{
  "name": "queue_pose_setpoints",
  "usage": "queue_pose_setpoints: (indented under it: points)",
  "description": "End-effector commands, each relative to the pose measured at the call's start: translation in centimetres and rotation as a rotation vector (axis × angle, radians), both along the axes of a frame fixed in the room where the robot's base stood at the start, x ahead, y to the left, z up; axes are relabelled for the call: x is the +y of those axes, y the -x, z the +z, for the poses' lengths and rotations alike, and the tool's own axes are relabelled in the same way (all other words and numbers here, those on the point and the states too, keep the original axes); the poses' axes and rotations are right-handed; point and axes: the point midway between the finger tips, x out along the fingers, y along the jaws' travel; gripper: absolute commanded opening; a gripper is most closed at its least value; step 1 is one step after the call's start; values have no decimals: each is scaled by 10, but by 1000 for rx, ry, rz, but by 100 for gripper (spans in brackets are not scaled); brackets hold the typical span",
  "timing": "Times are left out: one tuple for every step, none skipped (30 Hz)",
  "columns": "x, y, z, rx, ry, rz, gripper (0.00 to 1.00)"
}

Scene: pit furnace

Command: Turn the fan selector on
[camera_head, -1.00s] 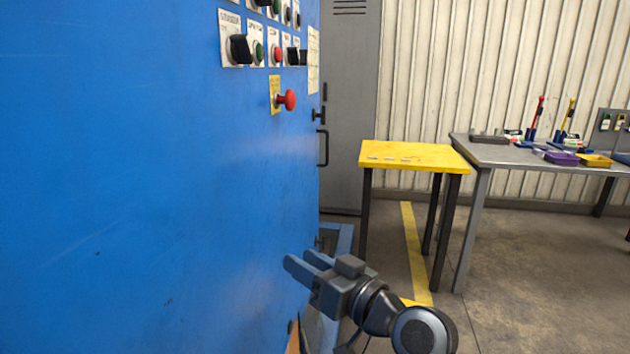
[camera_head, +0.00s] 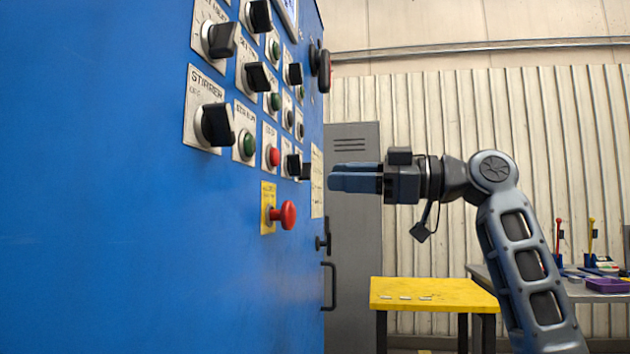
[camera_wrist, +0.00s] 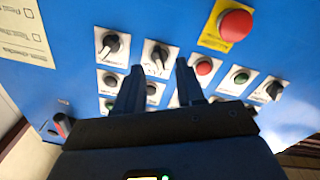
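Several black selector knobs sit on white plates on the blue cabinet. I cannot read which one is labelled fan. In the wrist view, one black selector (camera_wrist: 157,55) shows between my fingertips, and another selector (camera_wrist: 112,45) is left of it. The lower right selectors (camera_head: 292,165) in the head view are partly edge-on. My gripper (camera_head: 332,178) is raised level with them, pointing left at the panel, apart from the knobs. Its two fingers (camera_wrist: 158,68) are spread and empty in the wrist view, and they hide parts of the lower controls.
A red mushroom button (camera_head: 288,214) juts from a yellow plate below the controls. A stirrer selector (camera_head: 217,124), a green button (camera_head: 248,144) and a red button (camera_head: 273,157) are nearby. A yellow table (camera_head: 430,292) stands low behind my arm.

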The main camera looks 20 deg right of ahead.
Motion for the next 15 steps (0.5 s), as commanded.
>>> queue_pose_setpoints:
  points:
    - [0,5,7,-17,30,15,38]
    - [0,7,11,-22,44,21,38]
    - [0,9,16,-29,59,29,38]
    - [1,11,19,-32,68,36,38]
    - [1,13,21,-34,75,40,38]
    - [2,13,22,-37,82,44,38]
    - [3,13,23,-38,85,46,38]
    - [4,13,24,-39,87,47,38]
    - [7,11,24,-40,87,48,38]
    - [9,9,24,-39,87,49,38]
    - [12,7,25,-40,87,49,38]
    - [17,3,25,-39,86,49,38]
    - [21,1,24,-38,87,49,38]
    - [25,-2,24,-38,87,49,38]
    - [30,-6,24,-39,85,48,38]
